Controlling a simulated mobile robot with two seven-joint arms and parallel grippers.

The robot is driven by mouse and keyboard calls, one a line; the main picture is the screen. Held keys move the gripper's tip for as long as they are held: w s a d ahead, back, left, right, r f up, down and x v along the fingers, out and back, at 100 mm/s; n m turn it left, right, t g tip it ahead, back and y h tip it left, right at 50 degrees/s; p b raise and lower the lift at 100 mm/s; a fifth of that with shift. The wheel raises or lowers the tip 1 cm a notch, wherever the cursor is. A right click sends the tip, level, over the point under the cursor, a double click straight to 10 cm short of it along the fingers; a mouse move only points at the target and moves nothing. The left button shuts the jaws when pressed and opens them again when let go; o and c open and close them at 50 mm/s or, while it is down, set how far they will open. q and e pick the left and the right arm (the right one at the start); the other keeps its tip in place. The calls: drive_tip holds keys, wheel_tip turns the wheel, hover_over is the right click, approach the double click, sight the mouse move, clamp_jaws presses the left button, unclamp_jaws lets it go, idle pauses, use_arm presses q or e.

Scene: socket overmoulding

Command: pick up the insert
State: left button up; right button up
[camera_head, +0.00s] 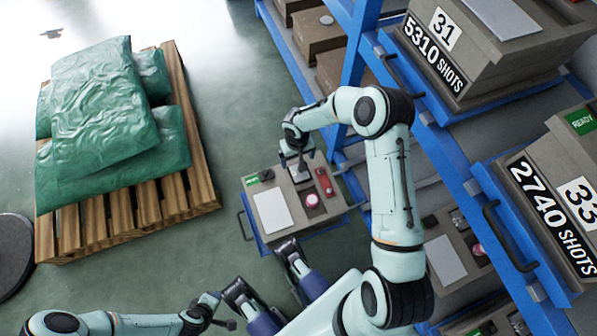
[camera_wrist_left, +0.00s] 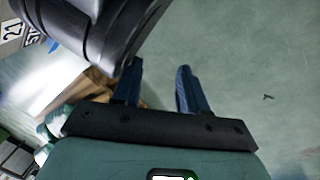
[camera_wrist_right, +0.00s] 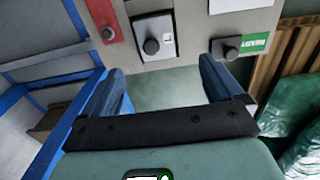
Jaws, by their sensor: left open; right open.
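A grey tool unit (camera_head: 247,199) on a blue pull-out shelf carries several small parts on its top. In the right wrist view a pale plate with a black knob (camera_wrist_right: 153,28), a red bar with a knob (camera_wrist_right: 103,20) and a dark knobbed block (camera_wrist_right: 228,50) sit on it. No label shows which one is the insert. My right gripper (camera_wrist_right: 160,72) is open and empty; in the head view it (camera_head: 297,158) is above the unit, by the pale plate, partly covering it. My left gripper (camera_wrist_left: 157,82) is open and empty over the floor, away from the unit.
A white card (camera_head: 272,211), a pink disc (camera_head: 312,200) and a green READY label (camera_wrist_right: 256,42) are also on the unit. A blue rack (camera_head: 440,150) with heavy boxes stands right. A wooden pallet (camera_head: 122,212) with green sacks (camera_head: 100,110) stands left. Floor between is clear.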

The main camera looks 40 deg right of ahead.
sight(297, 171)
wheel_tip(297, 171, down, 3)
drive_tip(key=shift+f+b, duration=0.1)
drive_tip(key=shift+b, duration=0.2)
drive_tip(key=f, duration=0.1)
drive_tip(key=f+b, duration=0.1)
drive_tip(key=f, duration=0.2)
drive_tip(key=shift+s+d+f+b, duration=0.15)
drive_tip(key=shift+s+d+b, duration=0.05)
drive_tip(key=shift+s+b, duration=0.2)
drive_tip(key=shift+f, duration=0.45)
drive_tip(key=c, duration=1.3)
drive_tip(key=shift+r, duration=0.1)
drive_tip(key=c, duration=0.3)
use_arm(q)
drive_tip(key=s+f+g, duration=0.2)
drive_tip(key=s+f, duration=0.2)
drive_tip(key=s, duration=0.1)
drive_tip(key=shift+s+a, duration=0.25)
drive_tip(key=shift+a, duration=0.1)
use_arm(e)
drive_tip(key=shift+c, duration=0.2)
drive_tip(key=shift+r, duration=0.1)
